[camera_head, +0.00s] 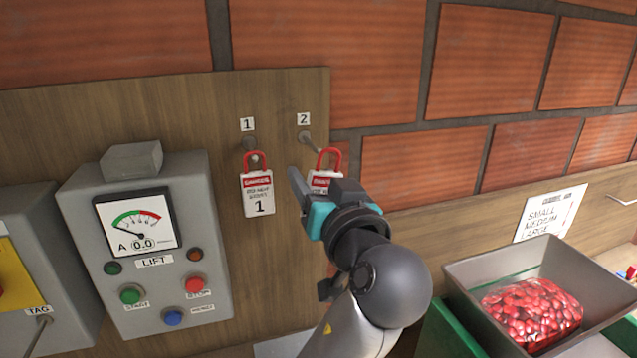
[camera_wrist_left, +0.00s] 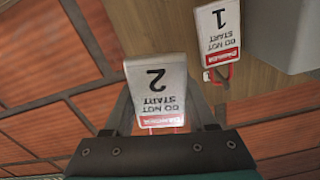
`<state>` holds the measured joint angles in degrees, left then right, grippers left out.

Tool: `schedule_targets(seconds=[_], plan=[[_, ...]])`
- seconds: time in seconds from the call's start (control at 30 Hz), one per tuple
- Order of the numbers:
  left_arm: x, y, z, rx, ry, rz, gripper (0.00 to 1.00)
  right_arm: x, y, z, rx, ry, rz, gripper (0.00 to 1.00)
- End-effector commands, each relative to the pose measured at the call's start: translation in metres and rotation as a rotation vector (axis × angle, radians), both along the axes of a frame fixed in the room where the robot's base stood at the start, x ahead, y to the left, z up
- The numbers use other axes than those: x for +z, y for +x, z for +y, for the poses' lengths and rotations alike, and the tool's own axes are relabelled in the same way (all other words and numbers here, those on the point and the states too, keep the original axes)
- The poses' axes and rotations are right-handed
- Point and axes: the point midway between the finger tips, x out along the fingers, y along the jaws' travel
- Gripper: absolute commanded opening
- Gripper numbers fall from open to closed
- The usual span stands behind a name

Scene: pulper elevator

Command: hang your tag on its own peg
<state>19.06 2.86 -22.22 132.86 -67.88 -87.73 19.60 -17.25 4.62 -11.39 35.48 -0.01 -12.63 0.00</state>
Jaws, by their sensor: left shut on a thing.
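A white tag with a red band, marked 2 in the left wrist view (camera_wrist_left: 157,88), is held between the fingers of my left gripper (camera_head: 316,190). In the head view this tag (camera_head: 322,180) is partly hidden by the gripper, and its red loop stands up above it. Peg 2 (camera_head: 305,138) sticks out from the wooden board just above and left of the loop. I cannot tell whether the loop is around the peg. Tag 1 (camera_head: 258,195) hangs by its red loop at peg 1 (camera_head: 250,143), to the left. My right gripper is not in view.
A grey lift control box (camera_head: 180,270) with gauge and buttons is on the board (camera_head: 290,90) at left. Another grey box (camera_head: 60,290) marked TAG is beside it. A grey bin (camera_head: 460,272) with a bag of red items stands lower right.

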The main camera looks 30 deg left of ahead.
Motion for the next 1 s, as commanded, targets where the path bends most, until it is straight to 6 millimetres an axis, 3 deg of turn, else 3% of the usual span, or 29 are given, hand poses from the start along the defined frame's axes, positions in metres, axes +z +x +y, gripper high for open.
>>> schedule_targets(seconds=[1.0], plan=[[-0.011, 0.038, 0.044, 0.0, -0.001, 0.0, 0.04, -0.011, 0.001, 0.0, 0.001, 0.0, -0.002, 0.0]])
